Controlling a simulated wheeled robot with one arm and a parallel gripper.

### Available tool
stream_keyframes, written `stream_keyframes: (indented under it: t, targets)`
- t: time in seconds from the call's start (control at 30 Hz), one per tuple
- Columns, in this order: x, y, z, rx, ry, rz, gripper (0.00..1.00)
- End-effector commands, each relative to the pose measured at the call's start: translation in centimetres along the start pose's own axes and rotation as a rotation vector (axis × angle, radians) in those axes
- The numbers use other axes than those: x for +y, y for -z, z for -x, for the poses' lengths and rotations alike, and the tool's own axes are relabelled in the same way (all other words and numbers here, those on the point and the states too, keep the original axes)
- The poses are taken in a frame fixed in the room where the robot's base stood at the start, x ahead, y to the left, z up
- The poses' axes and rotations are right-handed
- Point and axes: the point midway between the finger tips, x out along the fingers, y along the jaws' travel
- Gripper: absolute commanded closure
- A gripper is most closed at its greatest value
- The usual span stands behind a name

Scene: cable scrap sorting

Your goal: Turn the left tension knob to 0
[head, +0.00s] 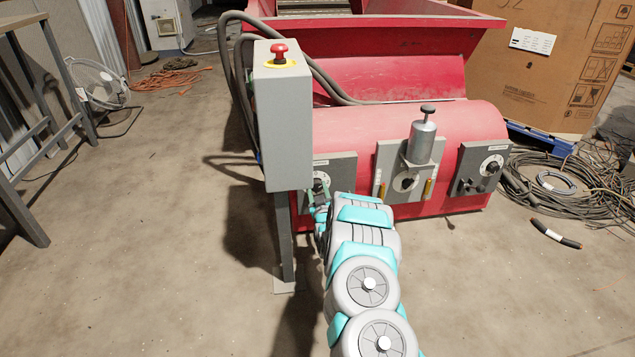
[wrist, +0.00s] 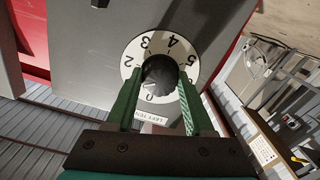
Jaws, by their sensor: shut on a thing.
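The left tension knob (wrist: 160,72) is a round black knob on a white numbered dial (wrist: 133,51) in the wrist view. The numbers 2, 3, 4 and 5 show around the dial, with a 0 at its lower edge. A label below begins "LEFT TEN". My gripper (wrist: 161,86) has its two green fingers on either side of the knob and is shut on it. I cannot clearly tell which number the knob points to. In the head view my gripper (head: 319,197) is at the left panel (head: 342,169), partly covering the knob.
A grey control box (head: 284,130) with a red emergency button (head: 279,52) stands on a post just left of my gripper. The red machine (head: 400,88) also carries a middle panel with a metal cylinder (head: 421,141) and a right knob panel (head: 482,168). Cables (head: 575,195) lie at right.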

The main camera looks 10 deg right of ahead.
Motion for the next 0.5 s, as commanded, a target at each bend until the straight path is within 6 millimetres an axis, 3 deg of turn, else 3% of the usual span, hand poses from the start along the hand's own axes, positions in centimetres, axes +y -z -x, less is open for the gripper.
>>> stream_keyframes:
  t: [0.5]
  targets:
    - [0.22, 0.54, -0.03, -0.001, 0.001, 0.492, 1.00]
